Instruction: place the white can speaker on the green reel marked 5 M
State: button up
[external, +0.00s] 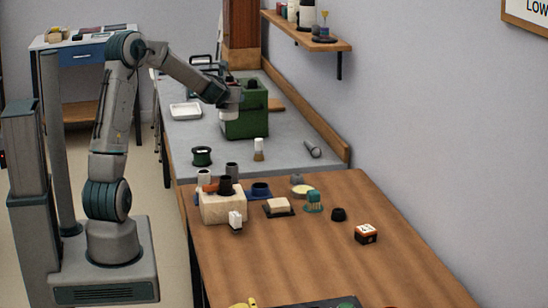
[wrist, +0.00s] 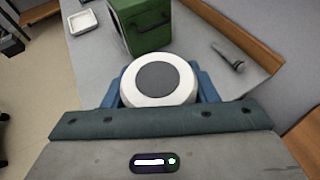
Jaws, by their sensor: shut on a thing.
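The white can speaker (wrist: 184,95) is between the blue fingers of my gripper (wrist: 157,88), its round grey top facing the wrist camera. In the external view my gripper (external: 230,98) holds the speaker (external: 229,115) in the air, in front of the green box's left side. A dark green reel (external: 202,151) stands on the grey bench near its front left edge, nearer the camera than the held speaker and apart from it. Its marking is too small to read. The reel is not seen in the wrist view.
A green box (external: 246,124) stands close beside my gripper. A white tray (external: 185,111) lies behind left. A small bottle (external: 259,151) and a microphone (external: 313,149) are right of the reel. The wooden table (external: 300,255) in front holds several small objects and a beige block (external: 222,208).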

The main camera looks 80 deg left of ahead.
jog(key=s+a+r+n+g, duration=0.1)
jog(key=s+a, duration=0.2)
send_over(203, 148)
jog(key=shift+y, duration=0.3)
jog(key=shift+a+f+p, duration=0.15)
jog(key=shift+f+p, duration=0.15)
jog(key=shift+f, duration=7.5)
jog(key=shift+f, duration=0.15)
jog(key=o, duration=1.1)
jog(key=shift+o, duration=0.2)
